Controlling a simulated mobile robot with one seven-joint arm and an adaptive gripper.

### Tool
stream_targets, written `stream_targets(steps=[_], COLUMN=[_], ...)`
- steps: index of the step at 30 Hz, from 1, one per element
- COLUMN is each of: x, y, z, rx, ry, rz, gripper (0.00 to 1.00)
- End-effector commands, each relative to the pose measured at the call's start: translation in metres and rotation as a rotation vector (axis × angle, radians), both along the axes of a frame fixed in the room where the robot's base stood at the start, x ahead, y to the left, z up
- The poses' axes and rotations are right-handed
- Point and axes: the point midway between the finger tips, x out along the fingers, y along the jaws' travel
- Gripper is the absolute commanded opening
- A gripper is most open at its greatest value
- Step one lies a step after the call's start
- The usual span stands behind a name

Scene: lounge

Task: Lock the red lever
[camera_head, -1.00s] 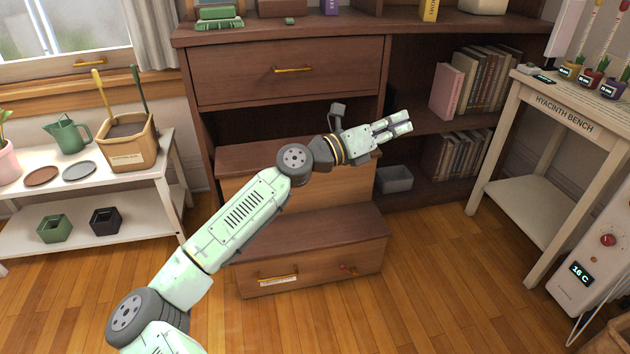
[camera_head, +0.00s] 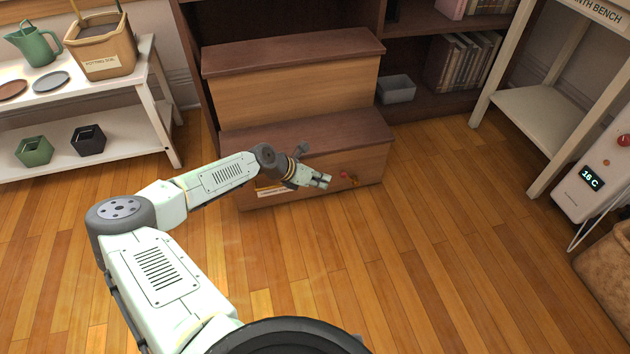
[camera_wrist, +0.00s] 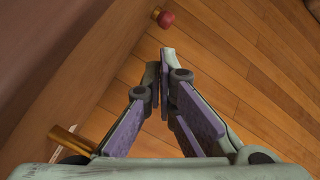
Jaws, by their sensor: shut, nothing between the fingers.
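The red lever (camera_head: 343,174) is a small red knob with brass beside it on the front of the lower step drawer (camera_head: 369,166). In the wrist view the red knob (camera_wrist: 166,19) shows at the top, beyond my fingertips, on the drawer's wooden front. My gripper (camera_head: 328,180) is shut and empty, just left of the lever in the head view and apart from it. The fingertips also show close together in the wrist view (camera_wrist: 161,58). The drawer's brass handle (camera_wrist: 68,139) is at lower left there; my arm partly hides it in the head view.
A white shelf (camera_head: 130,124) with pots stands at the left. A grey bin (camera_head: 396,90) sits on the bookcase shelf at the back. A white heater (camera_head: 588,182) and a bench (camera_head: 541,106) stand at the right. The floor before the drawer is clear.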

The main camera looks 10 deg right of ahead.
Motion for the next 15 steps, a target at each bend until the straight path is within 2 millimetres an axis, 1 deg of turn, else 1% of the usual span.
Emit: stream_targets(steps=[1, 6, 9, 15], x=[0.001, 0.006, 0.007, 0.008], y=[-0.008, -0.026, -0.032, -0.036], z=[-0.011, -0.028, -0.032, -0.035], rx=[0.0, -0.001, -0.001, -0.001], ry=[0.0, 0.0, 0.0, -0.001], rz=[-0.001, 0.0, 0.0, 0.002], gripper=[0.0, 0.0, 0.0, 0.0])
